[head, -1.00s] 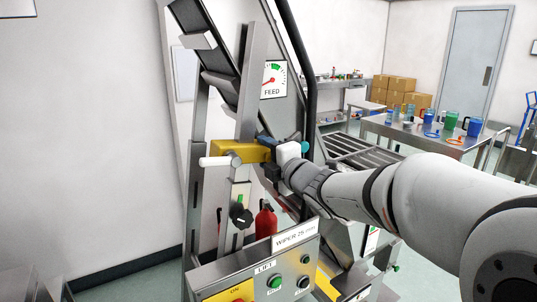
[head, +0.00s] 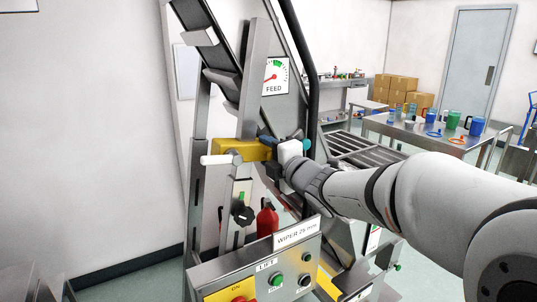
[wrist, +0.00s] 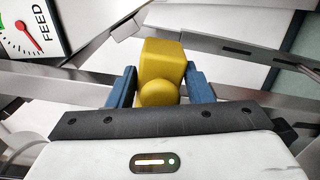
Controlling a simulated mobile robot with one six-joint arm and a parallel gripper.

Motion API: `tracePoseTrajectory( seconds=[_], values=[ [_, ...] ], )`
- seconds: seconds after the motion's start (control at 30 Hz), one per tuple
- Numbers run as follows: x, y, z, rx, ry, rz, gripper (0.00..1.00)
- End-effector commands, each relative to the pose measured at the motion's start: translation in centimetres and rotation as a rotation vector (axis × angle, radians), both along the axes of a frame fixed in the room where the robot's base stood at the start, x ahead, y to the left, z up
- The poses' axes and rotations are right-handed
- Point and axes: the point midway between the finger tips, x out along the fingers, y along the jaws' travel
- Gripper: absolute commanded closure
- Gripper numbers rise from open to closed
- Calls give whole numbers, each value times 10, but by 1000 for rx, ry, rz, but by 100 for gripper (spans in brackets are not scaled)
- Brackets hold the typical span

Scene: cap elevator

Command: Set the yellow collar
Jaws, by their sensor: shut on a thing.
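The yellow collar (head: 250,149) sits at the upright steel post of the cap elevator, with a white-tipped handle (head: 217,160) sticking out to its left. In the wrist view the collar (wrist: 163,62) is a yellow block with a rounded yellow knob facing me. My gripper (head: 270,143) reaches in from the right and is shut on the collar. In the wrist view its blue fingers (wrist: 161,88) stand on either side of the yellow part. The far side of the collar and its exact fit on the post are hidden.
The FEED gauge (head: 275,76) hangs behind the post, its red needle left of the green arc. Below are a black knob (head: 242,215), a red extinguisher (head: 267,219), a control box (head: 262,275) and a WIPER 25 mm plate (head: 297,233). A dark hose (head: 303,75) runs close by.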

Motion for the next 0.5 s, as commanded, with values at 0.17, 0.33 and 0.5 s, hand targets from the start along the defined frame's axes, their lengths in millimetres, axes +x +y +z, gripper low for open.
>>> tracePoseTrajectory(
  seconds=[0.17,0.33,0.5],
  values=[
    [-2,2,-23,-3,-3,1,95],
    [-4,5,-43,-5,-2,2,95],
    [-5,7,-54,-5,-2,3,95]
  ],
)
